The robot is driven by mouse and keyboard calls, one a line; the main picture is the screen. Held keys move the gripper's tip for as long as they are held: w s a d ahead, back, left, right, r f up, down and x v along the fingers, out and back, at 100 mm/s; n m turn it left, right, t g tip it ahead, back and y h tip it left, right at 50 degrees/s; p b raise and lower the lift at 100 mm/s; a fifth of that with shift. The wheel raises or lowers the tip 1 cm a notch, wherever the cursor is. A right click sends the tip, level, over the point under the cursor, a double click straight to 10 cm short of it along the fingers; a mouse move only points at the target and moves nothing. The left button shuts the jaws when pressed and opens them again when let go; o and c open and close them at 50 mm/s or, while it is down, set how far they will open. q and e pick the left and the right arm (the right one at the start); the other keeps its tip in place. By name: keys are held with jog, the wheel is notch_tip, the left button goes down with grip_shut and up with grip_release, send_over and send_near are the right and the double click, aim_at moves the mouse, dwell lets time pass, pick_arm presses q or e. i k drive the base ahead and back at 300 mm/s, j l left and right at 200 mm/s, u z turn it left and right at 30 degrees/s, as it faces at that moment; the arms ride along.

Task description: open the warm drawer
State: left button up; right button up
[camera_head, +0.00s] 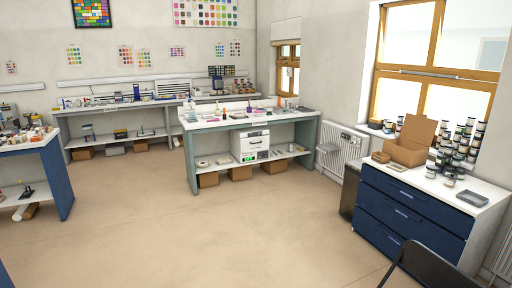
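A white boxy unit (250,147) sits under the top of the grey-green workbench in the middle of the room. Its front carries a small dark panel and looks closed. It may hold the warm drawer, but it is too small here to tell. Neither of my grippers shows in the view, and nothing is seen being held.
Open tan floor (200,235) lies before the workbench (187,165). Cardboard boxes (240,173) sit under it. A blue drawer cabinet (405,212) with jars on top stands right. A blue-sided bench (58,175) stands left. A dark curved object (440,268) is at the bottom right.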

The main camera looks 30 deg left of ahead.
aim_at(251, 140)
jog(key=i+j+u, duration=0.35)
jog(key=i, duration=0.2)
jog(key=i+u, duration=0.45)
jog(key=i, duration=3.5)
jog(key=i+z, duration=0.1)
jog(key=i, duration=0.55)
jog(key=i+j+z, duration=0.1)
jog(key=i, duration=0.55)
jog(key=i+j+z, duration=0.1)
jog(key=i, duration=0.55)
jog(key=i+j+z, duration=0.25)
jog(key=i, duration=0.15)
jog(key=i+j+z, duration=0.25)
jog(key=i+l, duration=0.1)
